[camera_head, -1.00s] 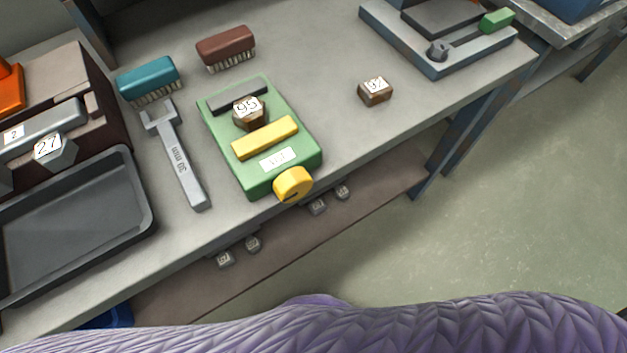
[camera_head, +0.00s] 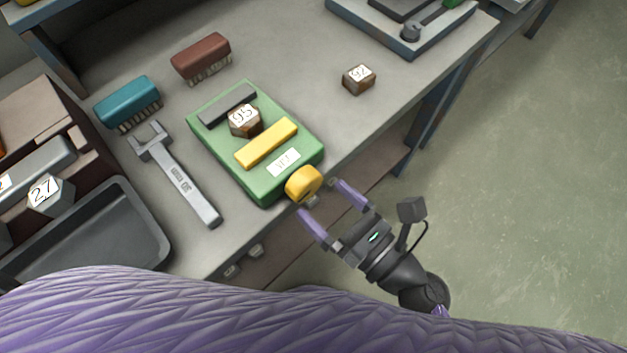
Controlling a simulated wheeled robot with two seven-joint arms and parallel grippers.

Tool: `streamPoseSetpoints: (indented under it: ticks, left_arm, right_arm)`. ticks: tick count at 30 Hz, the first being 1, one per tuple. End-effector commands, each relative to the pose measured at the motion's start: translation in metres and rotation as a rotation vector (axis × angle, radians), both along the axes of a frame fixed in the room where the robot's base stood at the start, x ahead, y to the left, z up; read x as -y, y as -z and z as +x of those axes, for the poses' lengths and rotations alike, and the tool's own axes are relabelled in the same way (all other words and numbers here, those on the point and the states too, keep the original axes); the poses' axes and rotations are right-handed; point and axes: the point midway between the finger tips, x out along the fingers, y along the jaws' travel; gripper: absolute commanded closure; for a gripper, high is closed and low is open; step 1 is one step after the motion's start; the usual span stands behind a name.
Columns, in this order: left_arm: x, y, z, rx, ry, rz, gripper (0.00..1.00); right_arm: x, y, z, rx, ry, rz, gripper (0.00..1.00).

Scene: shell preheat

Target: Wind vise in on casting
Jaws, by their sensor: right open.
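The green vise (camera_head: 222,148) lies on the grey bench. It has a dark grey fixed jaw (camera_head: 227,104), a yellow moving jaw (camera_head: 267,143) and a yellow round knob (camera_head: 304,184) at its front end. A brown casting (camera_head: 244,121) marked 95 sits between the two jaws, close to the grey one; a gap shows between it and the yellow jaw. My right gripper (camera_head: 331,208) is open and empty, just in front of the knob, its purple fingers pointing at it. I cannot tell if they touch it. My left gripper is not in view.
A grey wrench (camera_head: 179,180) lies left of the vise. Teal (camera_head: 128,102) and brown (camera_head: 201,58) brushes lie behind. Another casting (camera_head: 359,79) sits to the right. A dark tray (camera_head: 100,240) is at left. Small blocks lie on the shelf below.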

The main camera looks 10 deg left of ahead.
Motion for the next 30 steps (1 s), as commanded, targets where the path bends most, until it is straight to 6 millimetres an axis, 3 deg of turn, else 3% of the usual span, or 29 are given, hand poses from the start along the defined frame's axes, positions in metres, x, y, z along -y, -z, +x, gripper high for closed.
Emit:
streamPoseSetpoints:
  ticks: [6, 15, 26, 30]
  left_arm:
    - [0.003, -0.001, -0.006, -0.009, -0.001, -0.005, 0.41]
    - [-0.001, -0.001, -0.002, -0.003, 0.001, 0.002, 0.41]
    - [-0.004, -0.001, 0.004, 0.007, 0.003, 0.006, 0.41]
    - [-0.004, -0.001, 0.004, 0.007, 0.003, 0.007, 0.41]
  right_arm:
    - [-0.028, 0.000, 0.022, -0.001, 0.002, 0.002, 0.00]
    - [-0.032, 0.001, 0.025, -0.005, 0.002, 0.002, 0.00]
    - [-0.031, 0.001, 0.025, -0.005, 0.003, 0.002, 0.76]
    - [-0.031, 0.000, 0.025, -0.009, 0.003, 0.005, 0.79]
